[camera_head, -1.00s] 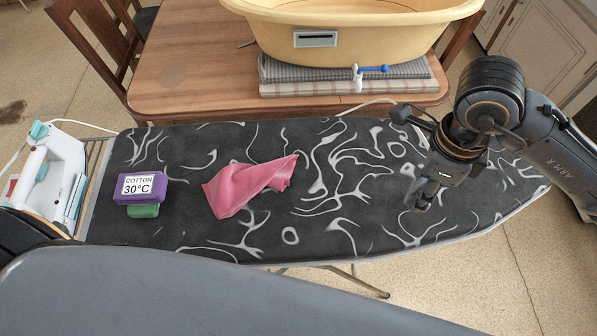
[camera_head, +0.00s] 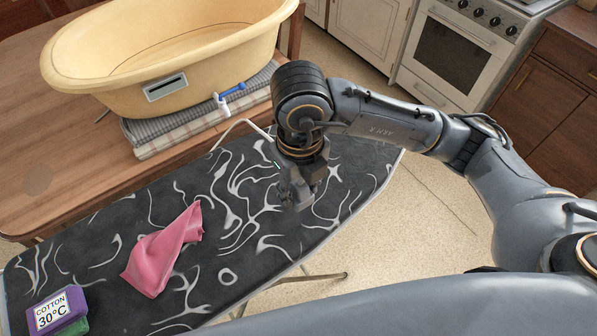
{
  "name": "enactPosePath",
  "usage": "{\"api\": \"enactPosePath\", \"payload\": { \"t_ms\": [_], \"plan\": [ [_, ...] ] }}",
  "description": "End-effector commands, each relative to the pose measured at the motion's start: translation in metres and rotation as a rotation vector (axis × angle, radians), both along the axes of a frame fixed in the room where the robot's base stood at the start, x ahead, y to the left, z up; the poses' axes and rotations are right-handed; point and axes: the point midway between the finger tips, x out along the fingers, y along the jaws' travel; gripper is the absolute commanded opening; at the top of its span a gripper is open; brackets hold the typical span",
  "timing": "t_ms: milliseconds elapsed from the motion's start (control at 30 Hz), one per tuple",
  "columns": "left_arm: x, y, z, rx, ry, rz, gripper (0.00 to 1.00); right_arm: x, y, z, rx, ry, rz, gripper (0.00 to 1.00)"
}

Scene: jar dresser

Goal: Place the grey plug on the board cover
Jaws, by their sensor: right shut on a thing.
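The board cover (camera_head: 112,232) is black with white swirls and lies on the ironing board, running from lower left to upper right. My right gripper (camera_head: 297,198) points down over the right part of the cover. It is shut on a small grey thing, seemingly the grey plug, whose outline hardly shows against the dark fingers. I cannot tell whether it touches the cover. My left gripper is not in view.
A pink cloth (camera_head: 165,250) and a purple box marked COTTON 30°C (camera_head: 55,308) with a green piece lie on the cover. A yellow tub (camera_head: 110,50) stands on folded cloths (camera_head: 170,140) on the wooden table (camera_head: 35,110). An oven (camera_head: 455,60) stands behind.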

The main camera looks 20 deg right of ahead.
Motion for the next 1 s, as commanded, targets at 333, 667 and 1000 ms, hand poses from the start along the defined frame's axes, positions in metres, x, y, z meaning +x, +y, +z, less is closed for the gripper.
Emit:
{"api": "enactPosePath", "payload": {
  "t_ms": [333,667,1000],
  "plan": [
    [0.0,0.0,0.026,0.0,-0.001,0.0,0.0,0.068,-0.051,-0.034,-0.006,0.004,-0.009,0.07],
    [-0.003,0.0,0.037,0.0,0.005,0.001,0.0,0.099,-0.07,-0.085,-0.002,0.002,-0.002,0.07],
    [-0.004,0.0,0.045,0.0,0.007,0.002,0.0,0.105,-0.074,-0.118,-0.001,0.003,-0.001,0.07]
  ]
}}
